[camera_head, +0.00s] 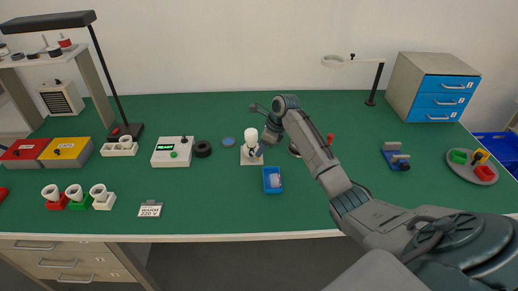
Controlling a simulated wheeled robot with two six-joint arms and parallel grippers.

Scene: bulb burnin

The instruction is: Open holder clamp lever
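A white bulb (251,136) stands upright over a small pale base plate (250,161) near the middle of the green table, apparently in a holder. The holder and any clamp lever are too small and too covered to make out. My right gripper (261,150) is low at the right side of this bulb, very close to it. Whether it touches anything, and whether its fingers are open, cannot be told. My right arm reaches in from the lower right. A small red-tipped part (330,139) shows just past the arm, its lower part hidden. My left gripper is not in view.
A blue tray (272,189) lies just in front of the base plate. A white box with a green display (171,158) and a black ring (202,149) stand to the left. A blue clamp-like fixture (396,160) stands at right. The front middle table is mostly clear.

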